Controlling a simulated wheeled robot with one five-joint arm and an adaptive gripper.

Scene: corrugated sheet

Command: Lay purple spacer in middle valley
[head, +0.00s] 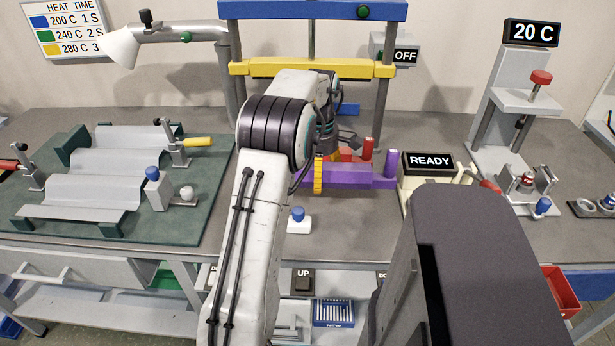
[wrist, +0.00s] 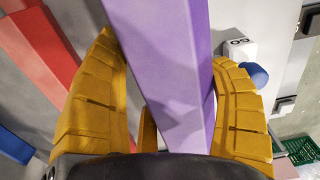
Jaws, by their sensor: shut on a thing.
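The purple spacer (head: 345,176) is a long bar near the table's middle, lying crosswise in the head view. In the wrist view the spacer (wrist: 165,70) runs between the two yellow fingers of my gripper (wrist: 163,55). My gripper (head: 319,174) is shut on it in the head view, partly hidden by my arm. Whether the spacer is clear of the table is hard to tell. The grey corrugated sheet (head: 100,172), with its valleys, lies on a green board (head: 192,225) at the left, well away from my gripper. No spacer is visible in its valleys.
A red bar (wrist: 38,45) and a blue bar (wrist: 14,146) lie beside the spacer. Red (head: 367,148) and purple (head: 390,162) posts stand close by. A blue-topped button (head: 298,219) is in front. Clamps (head: 176,140) and a blue-knobbed block (head: 157,188) border the sheet. A press frame (head: 312,69) stands behind.

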